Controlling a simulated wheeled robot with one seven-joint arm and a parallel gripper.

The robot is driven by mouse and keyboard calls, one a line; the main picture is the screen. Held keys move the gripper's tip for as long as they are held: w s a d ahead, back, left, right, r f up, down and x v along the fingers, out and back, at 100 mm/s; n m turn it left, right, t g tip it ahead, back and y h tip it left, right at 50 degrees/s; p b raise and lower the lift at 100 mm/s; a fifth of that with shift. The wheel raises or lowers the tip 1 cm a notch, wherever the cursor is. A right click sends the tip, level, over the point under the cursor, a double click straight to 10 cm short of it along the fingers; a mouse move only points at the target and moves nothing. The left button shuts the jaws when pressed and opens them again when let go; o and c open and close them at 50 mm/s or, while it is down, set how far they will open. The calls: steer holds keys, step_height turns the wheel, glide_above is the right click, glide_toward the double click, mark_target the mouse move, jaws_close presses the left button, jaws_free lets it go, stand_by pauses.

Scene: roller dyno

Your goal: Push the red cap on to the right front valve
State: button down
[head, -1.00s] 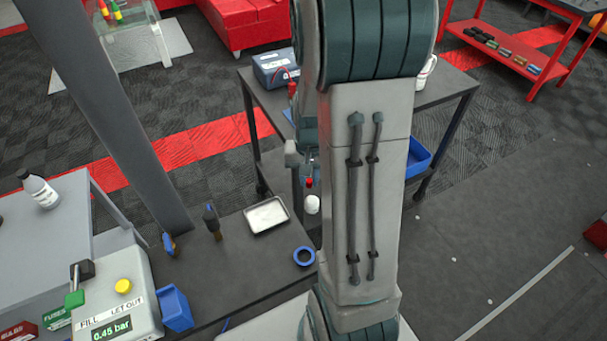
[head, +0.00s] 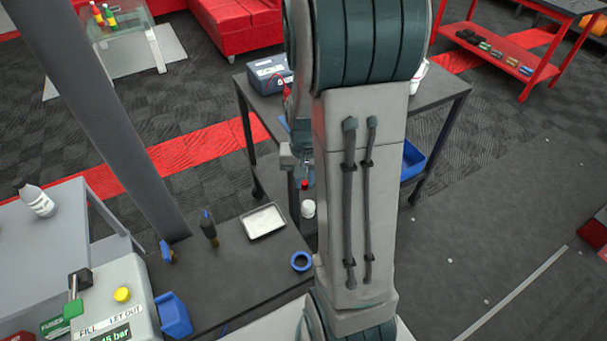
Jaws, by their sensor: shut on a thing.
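My gripper (head: 303,174) shows small and partly hidden behind my own arm, left of the arm's middle. The red cap (head: 304,184) is a small red spot at its fingertips, and the gripper is shut on it. A small white round-topped thing (head: 308,208) shows just below the cap in the picture. I cannot tell how far apart the two are in depth. I cannot make out the right front valve; my arm covers much of the middle.
A gauge box (head: 115,295) stands at the lower left. A dark table (head: 440,92) stands behind my arm. Floor at right is open.

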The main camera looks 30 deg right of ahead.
steer(key=shift+r+p, duration=0.65)
steer(key=shift+r, duration=0.2)
stand_by(0.3)
steer(key=shift+r+p, duration=1.7)
steer(key=shift+r, duration=0.5)
